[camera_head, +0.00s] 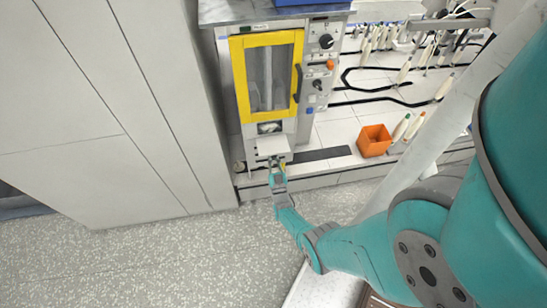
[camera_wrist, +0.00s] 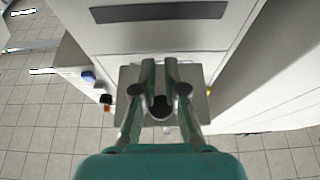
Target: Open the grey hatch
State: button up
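The grey hatch (camera_head: 272,146) is a small pale flap low on the machine front, just under the yellow-framed door. In the wrist view it is a grey plate (camera_wrist: 203,76) behind my fingers. My gripper (camera_head: 278,166) is at its lower edge; in the wrist view its fingers (camera_wrist: 160,68) are close together with a narrow gap. A dark round knob-like part (camera_wrist: 160,107) sits between them and looks to be the hatch handle, held there. The fingers partly hide the handle and plate. How far the hatch is tilted is hard to tell.
The yellow-framed door (camera_head: 240,78) with its dark handle is above the hatch. A control panel (camera_head: 322,70) with knobs is on its right. An orange bin (camera_head: 374,141) stands farther right. A tall grey cabinet wall (camera_head: 110,110) is on the left. The floor in front is clear.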

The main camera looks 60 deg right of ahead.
jog(key=o, duration=0.5)
jog(key=shift+s+f, duration=0.1)
jog(key=shift+a, duration=0.1)
jog(key=v, duration=1.2)
